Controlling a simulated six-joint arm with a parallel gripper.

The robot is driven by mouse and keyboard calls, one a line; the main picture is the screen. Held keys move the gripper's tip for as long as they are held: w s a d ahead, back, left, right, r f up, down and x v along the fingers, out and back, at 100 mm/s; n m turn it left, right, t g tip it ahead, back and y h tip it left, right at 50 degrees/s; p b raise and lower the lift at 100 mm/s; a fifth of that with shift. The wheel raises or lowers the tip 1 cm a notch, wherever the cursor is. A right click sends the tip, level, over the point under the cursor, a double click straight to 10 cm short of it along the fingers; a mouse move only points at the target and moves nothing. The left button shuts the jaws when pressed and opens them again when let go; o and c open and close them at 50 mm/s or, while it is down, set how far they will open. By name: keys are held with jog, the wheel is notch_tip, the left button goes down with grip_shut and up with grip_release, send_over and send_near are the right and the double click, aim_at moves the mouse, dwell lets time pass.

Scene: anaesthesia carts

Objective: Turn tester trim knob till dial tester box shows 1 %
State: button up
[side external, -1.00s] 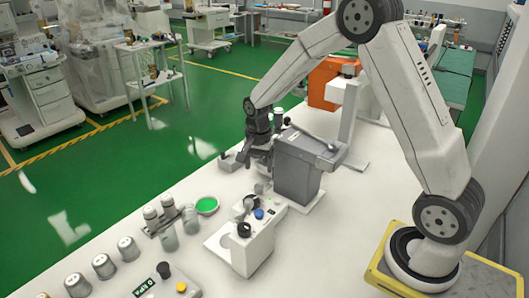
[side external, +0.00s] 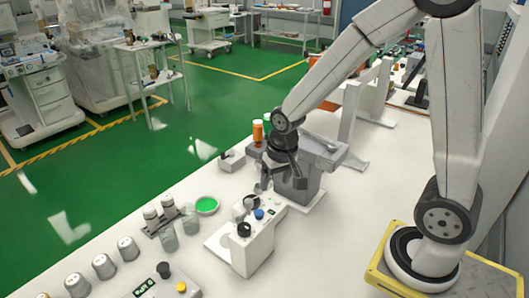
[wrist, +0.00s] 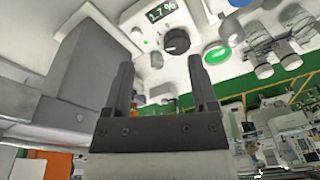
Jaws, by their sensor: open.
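The white tester box shows at the top of the wrist view (wrist: 128,14), its small dark display (wrist: 161,12) reading 1.7 %. A dark round knob with a white pointer mark (wrist: 177,41) sits below the display. What looks like the same knob (side external: 250,202) is in the side view beside a blue knob (side external: 258,214). My gripper (wrist: 161,61) is open and empty, its two dark fingers apart. The knob appears beyond the fingertips, nearer the right finger. In the side view my gripper (side external: 272,178) is above and behind the knob, apart from it.
A grey box (side external: 298,184) stands close behind my gripper and fills the left of the wrist view (wrist: 85,65). A green dish (side external: 207,205) and glass jars (side external: 189,219) stand to the left. Orange-capped bottles (side external: 257,131) are behind.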

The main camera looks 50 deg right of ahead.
jog(key=s+a+n, duration=0.2)
jog(key=s+n, duration=0.2)
jog(key=s, duration=0.2)
jog(key=shift+s+r+n+t, duration=0.15)
jog(key=shift+s+n+t, duration=0.05)
jog(key=shift+n+t, duration=0.2)
jog(key=shift+a, duration=0.1)
dwell(1.1)
jog(key=o, duration=0.3)
jog(key=shift+o, duration=0.2)
notch_tip(320, 180, up, 5)
jog(key=m+g, duration=0.2)
jog(key=g, duration=0.1)
send_over(259, 189)
jog(key=a, duration=0.4)
jog(key=f, duration=0.8)
jog(key=shift+s+a+f, duration=0.15)
jog(key=shift+s, duration=0.2)
jog(key=shift+f, duration=3.9)
